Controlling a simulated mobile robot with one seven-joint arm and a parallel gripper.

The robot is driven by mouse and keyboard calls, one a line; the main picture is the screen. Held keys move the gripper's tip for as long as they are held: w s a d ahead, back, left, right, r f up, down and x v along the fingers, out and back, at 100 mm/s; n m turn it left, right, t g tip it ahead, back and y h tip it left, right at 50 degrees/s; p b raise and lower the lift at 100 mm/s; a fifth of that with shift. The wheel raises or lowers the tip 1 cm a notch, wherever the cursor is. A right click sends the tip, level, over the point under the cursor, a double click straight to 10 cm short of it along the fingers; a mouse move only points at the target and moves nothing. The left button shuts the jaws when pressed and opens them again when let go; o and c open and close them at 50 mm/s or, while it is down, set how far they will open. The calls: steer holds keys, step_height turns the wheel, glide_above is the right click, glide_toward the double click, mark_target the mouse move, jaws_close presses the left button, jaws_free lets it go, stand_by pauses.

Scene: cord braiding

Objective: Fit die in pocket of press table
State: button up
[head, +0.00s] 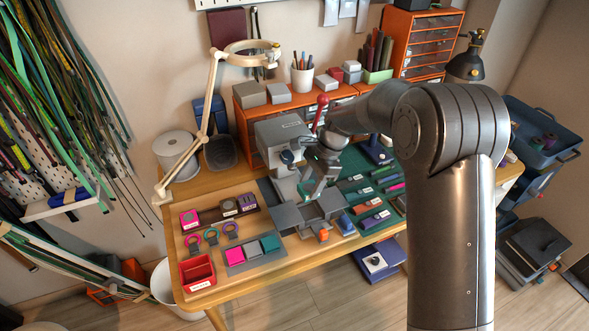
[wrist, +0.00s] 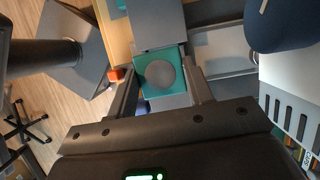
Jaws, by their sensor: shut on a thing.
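My gripper (wrist: 162,85) is shut on a teal square die (wrist: 141,87) with a round grey face, one finger on each side of it. In the head view my gripper (head: 316,188) is over the grey press table (head: 288,219), in front of the grey press (head: 280,135) with its red-knobbed lever (head: 321,104). In the wrist view a grey plate (wrist: 155,25) lies right beside the die's upper edge. The pocket cannot be made out, and I cannot tell whether the die touches the table. The die is not clear in the head view.
A tray with pink, grey and teal blocks (head: 254,249) lies front left of the press, near a red bin (head: 197,273). An orange piece (head: 323,235) is at the table's front edge. A green mat (head: 352,163) with several tools is to the right. A lamp (head: 204,125) stands left.

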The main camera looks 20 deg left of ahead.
steer(key=shift+w+d+f, duration=0.15)
steer(key=shift+f, duration=4.05)
steer(key=o, duration=1.5)
steer(key=shift+v, duration=2.95)
